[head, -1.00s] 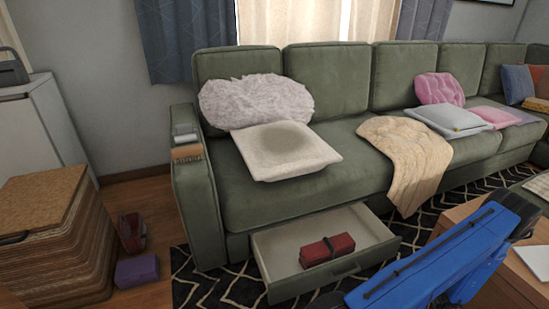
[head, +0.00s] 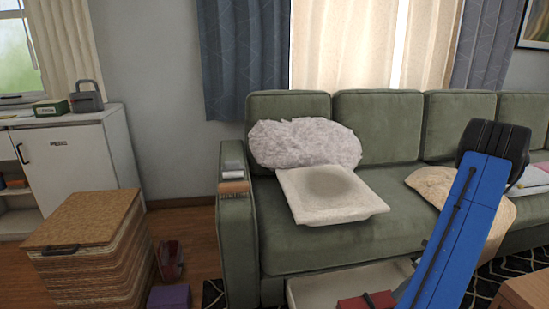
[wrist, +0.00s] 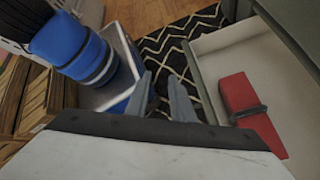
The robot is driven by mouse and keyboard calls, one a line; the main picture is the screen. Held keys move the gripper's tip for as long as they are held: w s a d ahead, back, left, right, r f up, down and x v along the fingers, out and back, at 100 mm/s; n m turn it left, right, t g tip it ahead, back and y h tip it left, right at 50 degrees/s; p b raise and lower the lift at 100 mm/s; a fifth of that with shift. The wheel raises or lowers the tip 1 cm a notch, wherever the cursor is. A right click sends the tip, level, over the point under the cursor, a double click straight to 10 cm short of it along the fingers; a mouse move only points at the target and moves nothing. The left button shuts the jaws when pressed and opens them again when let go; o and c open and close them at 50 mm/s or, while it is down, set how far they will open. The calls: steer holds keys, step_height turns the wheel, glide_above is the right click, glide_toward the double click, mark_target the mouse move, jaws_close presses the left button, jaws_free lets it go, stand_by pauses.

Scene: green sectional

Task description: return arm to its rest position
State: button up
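My blue arm (head: 455,235) rises at the right of the head view, in front of the sofa; my gripper is not visible there. In the wrist view, the two grey fingers of my gripper (wrist: 161,84) stand apart with nothing between them, above the patterned rug. A red case with a dark strap (wrist: 245,105) lies in the open drawer (wrist: 222,42), to the right of the fingers. In the head view the red case (head: 366,301) shows at the bottom edge, partly cut off.
The green sofa (head: 300,248) holds a white cushion (head: 330,194), a fluffy pillow and a beige throw. Its drawer (head: 320,289) is pulled out. A woven hamper (head: 95,265), a purple box (head: 170,297) and a white cabinet (head: 80,160) stand left. A wooden table (head: 523,292) is at lower right.

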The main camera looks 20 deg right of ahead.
steer(key=w+a+r+n+g+h, duration=0.1)
steer(key=w+a+r+n+h, duration=0.4)
steer(key=a+r, duration=0.5)
steer(key=w+a+r+n+g+h, duration=0.2)
steer(key=w+a+r+n, duration=0.1)
steer(key=a+r+n, duration=0.55)
steer(key=s+a+r+n+t+h, duration=0.1)
steer(key=s+a+r+n+t, duration=0.1)
steer(key=a, duration=0.4)
steer(key=s+a+r+n+t+h, duration=0.1)
steer(key=s+a+r+n+t, duration=0.1)
steer(key=s+a+r+n, duration=0.2)
steer(key=s+a+r+n+t+h, duration=0.2)
steer(key=s+a+r+n, duration=0.2)
steer(key=a+n, duration=0.3)
steer(key=shift+a+r+t, duration=0.3)
steer(key=shift+a+r, duration=0.2)
steer(key=shift+a, duration=0.2)
